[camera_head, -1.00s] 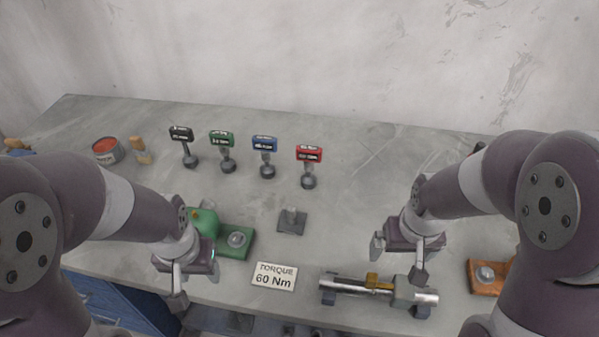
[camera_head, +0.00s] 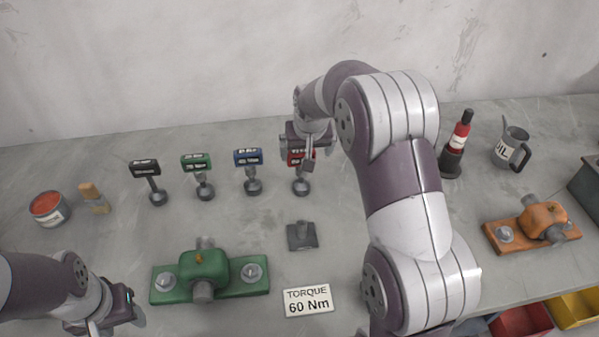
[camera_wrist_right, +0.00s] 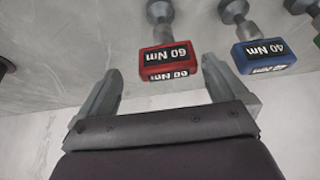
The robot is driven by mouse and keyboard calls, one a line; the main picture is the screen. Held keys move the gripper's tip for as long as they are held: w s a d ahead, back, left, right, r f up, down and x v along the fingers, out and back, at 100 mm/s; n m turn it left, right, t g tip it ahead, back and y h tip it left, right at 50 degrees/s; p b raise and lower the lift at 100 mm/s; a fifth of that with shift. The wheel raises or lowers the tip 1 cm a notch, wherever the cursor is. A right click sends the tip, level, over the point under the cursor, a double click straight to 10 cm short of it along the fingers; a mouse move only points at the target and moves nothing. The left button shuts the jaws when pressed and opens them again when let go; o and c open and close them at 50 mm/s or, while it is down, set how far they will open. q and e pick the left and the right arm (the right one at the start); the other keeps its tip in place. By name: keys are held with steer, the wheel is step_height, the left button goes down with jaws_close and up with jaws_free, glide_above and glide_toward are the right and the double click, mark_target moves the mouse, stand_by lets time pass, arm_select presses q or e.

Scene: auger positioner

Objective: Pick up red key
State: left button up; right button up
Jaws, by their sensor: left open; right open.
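The red key (camera_head: 301,163) stands upright on the table at the right end of a row of keys, partly hidden behind my right gripper in the head view. In the right wrist view the red key (camera_wrist_right: 169,62) is labelled 60 Nm and lies between the two spread fingers. My right gripper (camera_head: 305,157) is open and its fingertips (camera_wrist_right: 158,82) are close to the red head, with no grip on it visible. My left gripper (camera_head: 138,312) is at the lower left, far from the keys; its fingers are partly out of clear sight.
Blue (camera_head: 248,157), green (camera_head: 195,162) and black (camera_head: 145,168) keys stand left of the red one. A green valve block (camera_head: 205,274), a small grey stand (camera_head: 301,236) and a "TORQUE 60 Nm" sign (camera_head: 307,301) lie in front. An orange block (camera_head: 540,221) is at the right.

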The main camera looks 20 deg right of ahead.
mark_target(301, 158)
steer(key=shift+w+a+f+p, duration=0.25)
steer(key=shift+w+f, duration=0.15)
steer(key=shift+f, duration=0.1)
steer(key=shift+w+a+f+p, duration=0.1)
steer(key=shift+w+a+f, duration=0.1)
steer(key=shift+w+f, duration=0.25)
steer(key=shift+d+p+x, duration=0.1)
steer(key=shift+p+x, duration=0.1)
steer(key=shift+x, duration=0.8)
steer(key=shift+d+p+x, duration=0.15)
steer(key=shift+x, duration=0.85)
steer(key=shift+s+a, duration=0.15)
steer(key=c, duration=0.8)
steer(key=shift+c, duration=1.2)
steer(key=shift+r, duration=0.1)
